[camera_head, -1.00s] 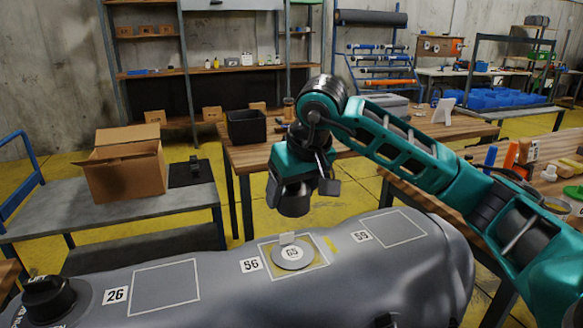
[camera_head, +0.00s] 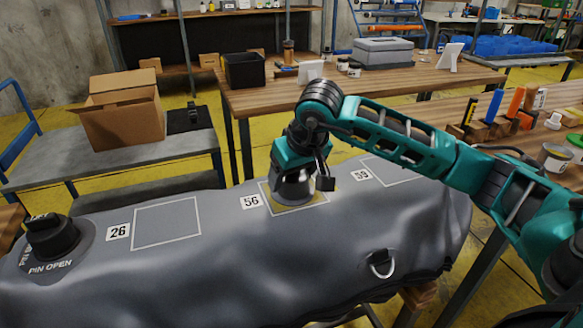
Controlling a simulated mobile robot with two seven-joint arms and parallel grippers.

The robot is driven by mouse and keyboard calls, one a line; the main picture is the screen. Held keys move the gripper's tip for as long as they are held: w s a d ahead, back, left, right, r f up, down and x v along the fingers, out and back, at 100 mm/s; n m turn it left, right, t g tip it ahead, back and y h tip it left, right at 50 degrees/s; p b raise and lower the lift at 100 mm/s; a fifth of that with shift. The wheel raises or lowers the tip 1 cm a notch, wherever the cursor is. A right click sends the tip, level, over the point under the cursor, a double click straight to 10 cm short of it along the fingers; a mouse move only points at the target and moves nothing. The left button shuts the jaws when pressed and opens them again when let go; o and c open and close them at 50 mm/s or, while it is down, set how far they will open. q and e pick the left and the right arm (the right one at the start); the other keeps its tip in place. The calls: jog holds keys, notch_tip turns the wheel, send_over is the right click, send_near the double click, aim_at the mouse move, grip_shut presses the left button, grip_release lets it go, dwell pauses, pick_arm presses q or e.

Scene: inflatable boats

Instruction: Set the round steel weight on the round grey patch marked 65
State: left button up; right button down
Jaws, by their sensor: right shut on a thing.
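My right gripper (camera_head: 308,180) is shut on the round steel weight (camera_head: 291,188), a short shiny cylinder. It holds the weight upright over the taped square between labels 56 and 59 on the grey boat tube (camera_head: 200,270). The weight and gripper cover the round grey patch, so its number does not show now. Only some yellowish adhesive (camera_head: 283,208) shows around the weight's lower edge. The weight is at or very close to the patch; I cannot tell if it touches. My left gripper is not in view.
A black valve (camera_head: 50,238) sits at the tube's left end, and a metal ring (camera_head: 381,266) lies at the front right. An open cardboard box (camera_head: 122,112) stands on the cart behind. A wooden bench (camera_head: 400,85) holds a black bin (camera_head: 245,70) and a grey case (camera_head: 390,52).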

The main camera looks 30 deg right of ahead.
jog(key=shift+r, duration=0.15)
jog(key=c, duration=0.6)
grip_release()
jog(key=shift+f, duration=0.25)
jog(key=o, duration=0.5)
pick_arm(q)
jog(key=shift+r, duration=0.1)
pick_arm(e)
jog(key=shift+r, duration=0.1)
jog(key=shift+s+r, duration=0.1)
jog(key=shift+r, duration=0.15)
pick_arm(q)
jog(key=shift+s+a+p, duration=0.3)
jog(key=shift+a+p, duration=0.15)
jog(key=shift+p, duration=0.3)
pick_arm(e)
jog(key=v, duration=1.1)
jog(key=shift+s+r, duration=0.15)
jog(key=shift+r, duration=0.15)
